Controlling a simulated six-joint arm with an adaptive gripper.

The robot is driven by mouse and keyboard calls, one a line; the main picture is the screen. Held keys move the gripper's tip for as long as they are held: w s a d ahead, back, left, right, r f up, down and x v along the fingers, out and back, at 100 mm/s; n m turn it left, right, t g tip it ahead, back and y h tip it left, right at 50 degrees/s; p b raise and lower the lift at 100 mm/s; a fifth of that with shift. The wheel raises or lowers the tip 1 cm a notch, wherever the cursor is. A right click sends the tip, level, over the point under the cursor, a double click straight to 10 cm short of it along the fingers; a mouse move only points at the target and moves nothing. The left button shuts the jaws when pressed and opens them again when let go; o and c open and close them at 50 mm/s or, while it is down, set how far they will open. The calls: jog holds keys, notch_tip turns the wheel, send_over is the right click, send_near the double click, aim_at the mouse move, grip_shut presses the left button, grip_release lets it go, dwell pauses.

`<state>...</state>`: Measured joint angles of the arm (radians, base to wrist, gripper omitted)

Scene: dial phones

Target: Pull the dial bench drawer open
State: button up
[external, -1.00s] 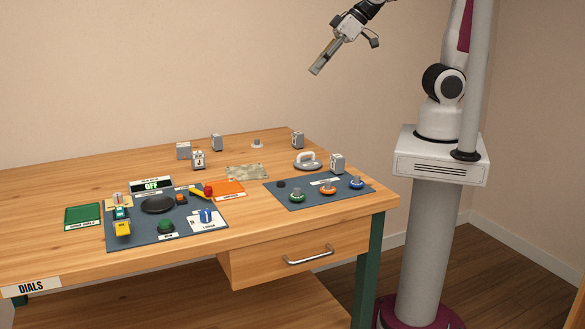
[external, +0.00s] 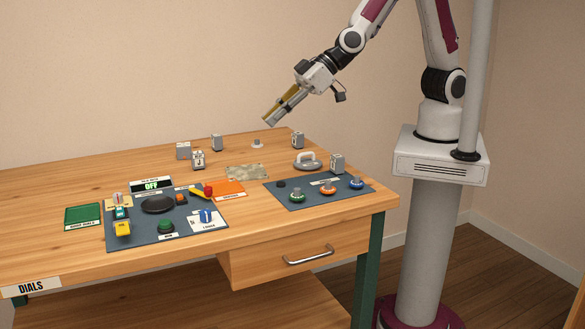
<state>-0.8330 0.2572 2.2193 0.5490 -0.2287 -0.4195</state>
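The dial bench drawer (external: 262,262) is a wooden drawer under the right part of the bench top. My gripper (external: 268,120) is in the air above the back of the bench, pointing down and to the left, well above and behind the drawer handle. It holds nothing that I can see. The fingers look close together, but the gap between them is too small to judge.
The bench top (external: 90,250) bears a left mat (external: 150,238) with buttons and a dial, and a right mat (external: 315,200) with coloured knobs. Grey blocks (external: 217,142) and a grey handled weight (external: 307,162) stand behind. A green bench leg (external: 368,250) is right of the drawer.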

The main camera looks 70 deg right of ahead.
jog(key=s+a+f+n, duration=0.2)
jog(key=s+a+f, duration=0.2)
jog(key=a+f, duration=0.5)
jog(key=n+t+y, duration=0.1)
jog(key=n+t, duration=0.3)
jog(key=n, duration=0.1)
send_over(319, 257)
jog(key=s+a, duration=0.2)
notch_tip(319, 257, down, 16)
jog(key=s+d+f+n+t, duration=0.2)
jog(key=s+d+f, duration=0.1)
jog(key=d+f, duration=0.1)
jog(key=shift+s+d, duration=0.3)
jog(key=shift+d, duration=0.15)
jog(key=shift+w+a+f, duration=0.1)
jog(key=shift+x, duration=3.8)
